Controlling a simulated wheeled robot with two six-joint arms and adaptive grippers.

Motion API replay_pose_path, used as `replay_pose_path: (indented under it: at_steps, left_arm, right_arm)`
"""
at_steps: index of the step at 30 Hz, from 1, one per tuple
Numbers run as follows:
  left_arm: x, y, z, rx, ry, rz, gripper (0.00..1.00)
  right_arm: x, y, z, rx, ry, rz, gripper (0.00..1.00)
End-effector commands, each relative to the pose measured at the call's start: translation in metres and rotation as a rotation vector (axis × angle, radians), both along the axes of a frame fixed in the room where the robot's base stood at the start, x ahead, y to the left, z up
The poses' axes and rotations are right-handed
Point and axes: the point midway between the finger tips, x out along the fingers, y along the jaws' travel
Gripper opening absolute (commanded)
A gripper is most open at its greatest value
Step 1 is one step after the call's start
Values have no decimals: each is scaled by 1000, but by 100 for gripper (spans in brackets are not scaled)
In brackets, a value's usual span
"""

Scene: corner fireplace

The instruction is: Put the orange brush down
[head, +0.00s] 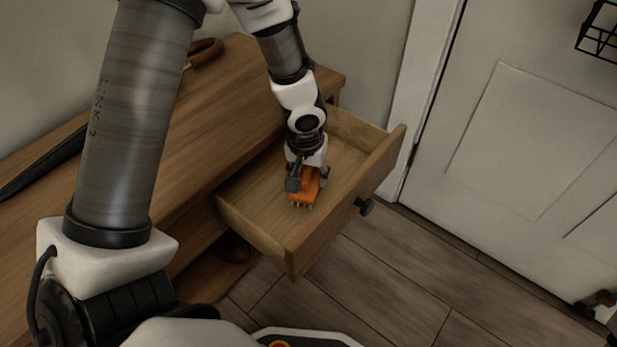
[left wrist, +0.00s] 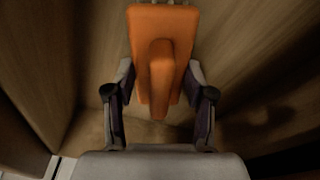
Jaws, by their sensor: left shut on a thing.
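The orange brush (head: 304,189) is in my left gripper (head: 308,181), inside the open wooden drawer (head: 252,205). In the left wrist view the brush (left wrist: 163,58) has a raised orange handle, and the two fingers of my left gripper (left wrist: 159,100) are on either side of it. Its bristle tips point down toward the drawer floor. I cannot tell whether they touch it. My right gripper does not show.
The drawer is pulled out from a wooden cabinet (head: 240,85), and its floor is otherwise bare. A dark long object (head: 45,165) and a brown object (head: 207,50) lie on the cabinet top. A white door (head: 530,140) stands at right.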

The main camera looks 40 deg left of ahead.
Motion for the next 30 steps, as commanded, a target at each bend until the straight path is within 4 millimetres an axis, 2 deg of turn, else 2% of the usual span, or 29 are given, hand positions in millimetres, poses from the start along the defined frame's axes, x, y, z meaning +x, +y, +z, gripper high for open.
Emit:
replay_pose_path:
  at_steps: [4, 9, 10, 12, 23, 26, 30]
  left_arm:
    - [0, 0, 2, 0, -1, 0, 10]
    - [0, 0, -3, -1, -1, 1, 10]
    - [0, 0, -1, 0, 0, 1, 60]
    - [0, 0, -1, 0, 0, 1, 79]
    - [0, 0, 4, 0, 0, 0, 79]
    - [-1, -1, 20, 0, -2, 1, 79]
    - [-6, -2, 58, 1, -2, 0, 79]
  right_arm:
    - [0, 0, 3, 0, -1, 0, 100]
    - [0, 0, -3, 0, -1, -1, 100]
    - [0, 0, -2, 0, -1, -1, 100]
    - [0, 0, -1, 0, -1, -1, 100]
    - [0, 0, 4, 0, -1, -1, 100]
    - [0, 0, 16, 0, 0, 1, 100]
    - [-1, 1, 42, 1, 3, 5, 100]
